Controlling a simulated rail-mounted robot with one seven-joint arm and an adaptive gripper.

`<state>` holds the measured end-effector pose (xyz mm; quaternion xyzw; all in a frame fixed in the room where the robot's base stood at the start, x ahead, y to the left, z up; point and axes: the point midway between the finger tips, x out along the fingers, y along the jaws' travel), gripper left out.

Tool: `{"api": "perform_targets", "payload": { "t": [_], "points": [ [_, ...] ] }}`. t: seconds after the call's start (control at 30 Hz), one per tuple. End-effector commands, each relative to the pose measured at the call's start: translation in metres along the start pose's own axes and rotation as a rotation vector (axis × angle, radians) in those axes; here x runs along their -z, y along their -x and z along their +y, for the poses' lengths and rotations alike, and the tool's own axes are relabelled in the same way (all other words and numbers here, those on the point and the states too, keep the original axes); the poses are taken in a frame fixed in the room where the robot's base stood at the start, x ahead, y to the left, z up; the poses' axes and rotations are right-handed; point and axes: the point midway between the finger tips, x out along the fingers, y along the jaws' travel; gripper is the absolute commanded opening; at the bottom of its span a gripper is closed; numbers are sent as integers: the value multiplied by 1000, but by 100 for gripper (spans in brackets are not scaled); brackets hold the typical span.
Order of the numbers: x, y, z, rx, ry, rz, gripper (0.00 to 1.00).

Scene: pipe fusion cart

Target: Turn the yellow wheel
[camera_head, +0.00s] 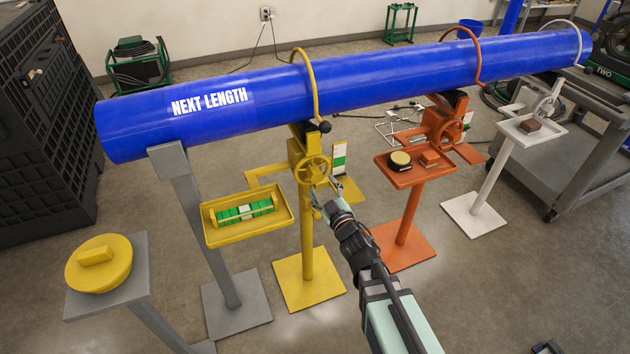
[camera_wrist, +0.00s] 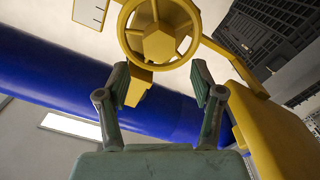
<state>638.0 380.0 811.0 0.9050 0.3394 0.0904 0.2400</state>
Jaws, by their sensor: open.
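The yellow wheel (camera_head: 312,170) is a spoked handwheel on the yellow stand (camera_head: 308,240), below the blue pipe (camera_head: 380,87). In the wrist view the wheel (camera_wrist: 157,32) shows at the top, with its spokes and hub facing me. My gripper (camera_head: 316,201) is just below and to the right of the wheel in the head view. In the wrist view my gripper (camera_wrist: 160,78) is open, its two fingers spread below the wheel with nothing between them. I cannot tell whether a fingertip touches the rim.
A yellow tray (camera_head: 210,232) with a green level stands left of the wheel. An orange stand (camera_head: 408,215) with its own wheel is to the right, and a white stand (camera_head: 492,180) is beyond it. A grey post (camera_head: 200,225) supports the pipe's left end.

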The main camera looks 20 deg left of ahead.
Motion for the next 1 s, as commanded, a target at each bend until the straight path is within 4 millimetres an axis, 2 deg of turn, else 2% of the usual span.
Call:
{"api": "perform_targets", "payload": {
  "t": [0.03,0.1,0.3,0.5,0.8,0.87,1.0],
  "points": [
    [1,-16,1,1,0,1,67],
    [1,-28,1,1,1,0,67],
    [1,-54,1,0,0,0,67],
    [1,-65,1,0,0,0,67],
    [1,-65,0,0,0,-1,67],
    [1,-65,0,0,1,-1,49],
    [1,-65,0,0,1,-1,0]
  ]
}}
